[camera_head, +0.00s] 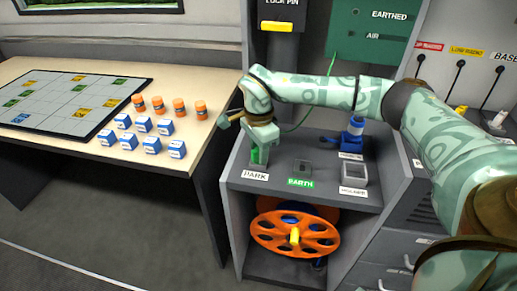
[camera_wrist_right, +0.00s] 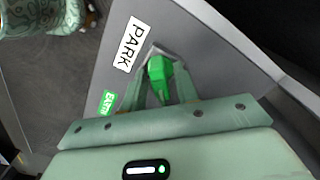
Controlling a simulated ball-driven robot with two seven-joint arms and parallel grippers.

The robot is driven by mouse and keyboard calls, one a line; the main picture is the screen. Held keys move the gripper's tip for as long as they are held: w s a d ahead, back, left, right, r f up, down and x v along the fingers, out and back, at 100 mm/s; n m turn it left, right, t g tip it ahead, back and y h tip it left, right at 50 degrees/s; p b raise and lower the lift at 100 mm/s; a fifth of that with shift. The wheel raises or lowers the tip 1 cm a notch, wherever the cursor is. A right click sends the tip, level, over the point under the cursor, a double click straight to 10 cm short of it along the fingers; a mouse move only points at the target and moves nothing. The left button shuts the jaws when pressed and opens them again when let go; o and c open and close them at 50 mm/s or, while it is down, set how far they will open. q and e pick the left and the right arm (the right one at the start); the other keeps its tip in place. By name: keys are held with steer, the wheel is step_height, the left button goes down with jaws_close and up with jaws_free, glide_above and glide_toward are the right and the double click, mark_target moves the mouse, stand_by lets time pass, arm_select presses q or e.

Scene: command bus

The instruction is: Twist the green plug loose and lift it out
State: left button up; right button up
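The green plug (camera_wrist_right: 160,70) is upright at the place labelled PARK on the grey console. In the right wrist view it lies between the two fingers of my right gripper (camera_wrist_right: 161,80). In the head view the right gripper (camera_head: 260,149) points down over the PARK place, its fingers on either side of the green plug (camera_head: 257,156). I cannot tell whether the fingers touch the plug. The plug's lower part and its socket are mostly hidden. My left gripper is not in view.
The EARTH socket (camera_head: 302,167) is right of PARK. A grey open box (camera_head: 354,172) and a blue plug (camera_head: 355,131) stand farther right. An orange reel (camera_head: 293,236) sits below. The table (camera_head: 190,88) at left holds blue blocks and orange jars.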

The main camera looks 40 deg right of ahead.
jaws_close()
steer(key=shift+r+n+p, duration=0.25)
steer(key=shift+n+p, duration=0.55)
steer(key=shift+n, duration=0.4)
steer(key=shift+f+n+p, duration=0.1)
steer(key=shift+n+p, duration=0.2)
steer(key=shift+n, duration=0.4)
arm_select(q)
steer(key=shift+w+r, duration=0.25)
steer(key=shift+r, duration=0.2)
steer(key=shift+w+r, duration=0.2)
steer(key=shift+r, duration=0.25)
arm_select(e)
steer(key=shift+f, duration=0.15)
steer(key=n+p, duration=0.1)
steer(key=n, duration=0.1)
steer(key=shift+r+n, duration=0.2)
steer(key=shift+n, duration=0.2)
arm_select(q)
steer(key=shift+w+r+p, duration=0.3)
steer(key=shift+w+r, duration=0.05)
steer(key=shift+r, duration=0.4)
arm_select(e)
steer(key=shift+f+n, duration=0.2)
steer(key=shift+n, duration=0.6)
